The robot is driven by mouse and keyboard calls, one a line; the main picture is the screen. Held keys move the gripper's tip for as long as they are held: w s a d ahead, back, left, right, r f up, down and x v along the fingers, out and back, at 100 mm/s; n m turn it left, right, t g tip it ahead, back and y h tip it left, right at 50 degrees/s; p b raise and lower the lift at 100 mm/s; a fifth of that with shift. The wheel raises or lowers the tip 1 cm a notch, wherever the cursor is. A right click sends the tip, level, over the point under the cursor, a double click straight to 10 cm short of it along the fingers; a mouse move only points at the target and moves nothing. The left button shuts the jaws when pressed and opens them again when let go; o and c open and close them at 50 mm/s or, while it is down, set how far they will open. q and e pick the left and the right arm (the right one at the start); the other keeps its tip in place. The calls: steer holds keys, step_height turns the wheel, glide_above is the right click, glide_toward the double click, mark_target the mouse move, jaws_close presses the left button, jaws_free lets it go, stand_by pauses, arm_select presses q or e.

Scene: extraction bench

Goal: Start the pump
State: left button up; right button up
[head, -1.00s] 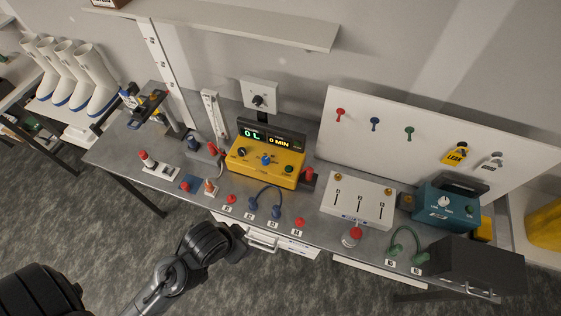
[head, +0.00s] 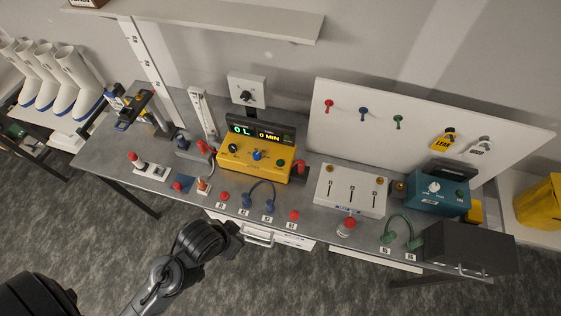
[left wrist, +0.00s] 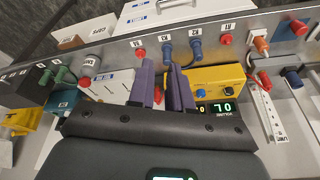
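The pump unit appears to be the yellow box (head: 254,166) at the bench's middle. It has a black knob (head: 233,148), a blue knob (head: 257,155) and a green button (head: 280,163). Its display (head: 259,131) reads 0 L and 0 MIN. In the left wrist view the yellow box (left wrist: 220,78) appears upside down, partly behind my gripper. My left gripper (left wrist: 162,68) has two purple fingers a little apart, with nothing gripped. In the head view my left arm ends in front of the bench edge, short of the yellow box; its fingers are hard to make out. My right gripper is not visible.
Red and blue plugs (head: 248,201), two joined by a cable, line the front edge. A white slider panel (head: 350,191), a red mushroom button (head: 348,223), a teal box (head: 440,195) and a dark box (head: 468,248) are right. A red-capped item (head: 134,156) is left.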

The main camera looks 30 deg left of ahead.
arm_select(q)
jaws_close()
stand_by(1.3)
